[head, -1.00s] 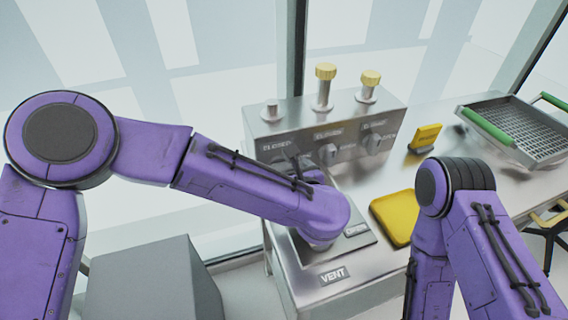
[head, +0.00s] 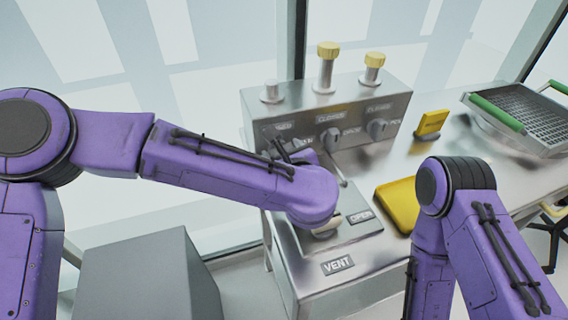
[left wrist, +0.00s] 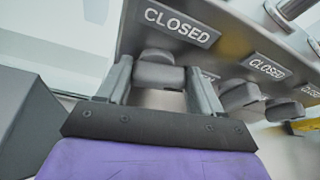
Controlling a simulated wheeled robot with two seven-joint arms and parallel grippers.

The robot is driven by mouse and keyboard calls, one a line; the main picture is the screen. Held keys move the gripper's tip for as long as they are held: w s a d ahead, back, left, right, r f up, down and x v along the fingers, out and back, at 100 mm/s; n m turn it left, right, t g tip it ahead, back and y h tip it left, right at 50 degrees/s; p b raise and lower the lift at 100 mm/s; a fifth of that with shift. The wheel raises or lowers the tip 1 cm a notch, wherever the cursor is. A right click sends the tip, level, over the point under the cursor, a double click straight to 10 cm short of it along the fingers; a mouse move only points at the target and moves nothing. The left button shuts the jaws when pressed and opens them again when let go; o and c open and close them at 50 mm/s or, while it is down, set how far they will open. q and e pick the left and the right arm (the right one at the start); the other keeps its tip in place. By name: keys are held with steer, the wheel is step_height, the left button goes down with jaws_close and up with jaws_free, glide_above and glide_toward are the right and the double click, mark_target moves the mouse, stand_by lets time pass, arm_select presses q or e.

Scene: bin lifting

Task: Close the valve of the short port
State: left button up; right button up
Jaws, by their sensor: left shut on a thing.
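The grey valve box (head: 396,103) carries three ports of different height. The shortest is the bare metal port (head: 270,91) at the left, without a yellow cap. Its valve knob (left wrist: 158,72) is the leftmost and sits below a CLOSED label (left wrist: 179,23) in the left wrist view. My left gripper (left wrist: 160,88) is shut on this knob, one finger on each side. In the head view my left forearm hides most of the knob and gripper. My right gripper is out of view; only its arm shows at the right.
The tall middle port (head: 326,68) and the right port (head: 372,68) have yellow caps; their knobs (head: 330,138) (head: 377,129) are right of my gripper. A yellow tray (head: 400,203), a yellow block (head: 431,123) and a mesh basket (head: 521,119) stand on the metal table.

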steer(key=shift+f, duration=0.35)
arm_select(q)
steer(key=o, duration=1)
steer(key=shift+o, duration=0.2)
steer(key=p+v, duration=0.1)
steer(key=v, duration=0.9)
steer(key=shift+s+p, duration=0.3)
steer(key=shift+p, duration=0.1)
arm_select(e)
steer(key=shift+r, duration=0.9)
arm_select(q)
steer(key=shift+r, duration=0.15)
